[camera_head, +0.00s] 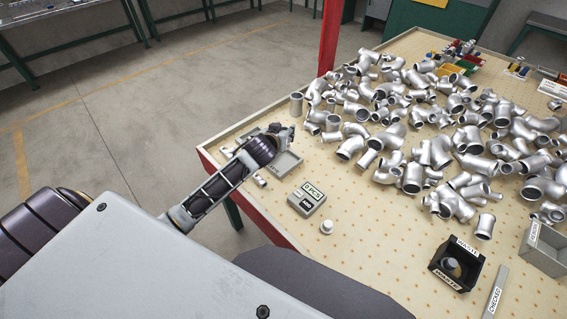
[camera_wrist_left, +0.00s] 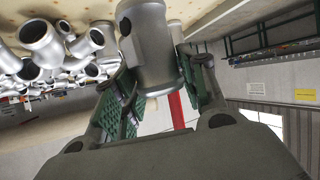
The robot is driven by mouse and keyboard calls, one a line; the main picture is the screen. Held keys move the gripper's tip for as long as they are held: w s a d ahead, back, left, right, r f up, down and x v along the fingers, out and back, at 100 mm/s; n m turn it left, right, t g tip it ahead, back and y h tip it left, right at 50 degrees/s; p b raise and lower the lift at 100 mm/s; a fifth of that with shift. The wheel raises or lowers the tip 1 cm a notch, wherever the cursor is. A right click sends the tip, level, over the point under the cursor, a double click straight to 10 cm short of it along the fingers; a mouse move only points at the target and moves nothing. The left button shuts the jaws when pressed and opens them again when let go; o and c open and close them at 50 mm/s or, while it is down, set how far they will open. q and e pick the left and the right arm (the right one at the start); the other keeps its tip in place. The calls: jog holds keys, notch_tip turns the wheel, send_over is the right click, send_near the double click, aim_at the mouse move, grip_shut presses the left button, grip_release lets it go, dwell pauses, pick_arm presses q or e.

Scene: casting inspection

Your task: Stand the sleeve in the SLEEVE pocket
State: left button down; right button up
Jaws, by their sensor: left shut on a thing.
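My left gripper (camera_head: 286,133) is over the near-left part of the table, above a shallow grey tray (camera_head: 290,160). In the left wrist view its green-padded fingers (camera_wrist_left: 152,88) are shut on a silver cylindrical casting, the sleeve (camera_wrist_left: 150,45). The sleeve has a wider rim at the end near the gripper and a dark opening on one side. In the head view the gripper hides much of the tray, and I cannot make out the held sleeve clearly. No SLEEVE label is readable. My right gripper is not in view.
A heap of silver pipe castings (camera_head: 412,135) covers the table's middle. An upright cylinder (camera_head: 296,103) stands near the left edge.

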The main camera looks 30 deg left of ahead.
pick_arm(q)
jog(key=shift+w+m+t, duration=0.1)
jog(key=shift+m+t, duration=0.2)
jog(key=shift+t, duration=0.1)
jog(key=shift+d+r, duration=0.1)
jog(key=shift+r, duration=0.05)
jog(key=shift+f, duration=3.2)
jog(key=shift+f, duration=1.9)
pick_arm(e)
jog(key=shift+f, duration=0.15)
pick_arm(q)
jog(key=shift+f+b, duration=0.1)
jog(key=shift+b, duration=0.2)
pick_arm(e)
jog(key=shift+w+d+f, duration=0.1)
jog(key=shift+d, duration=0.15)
pick_arm(q)
jog(key=c, duration=0.8)
grip_release()
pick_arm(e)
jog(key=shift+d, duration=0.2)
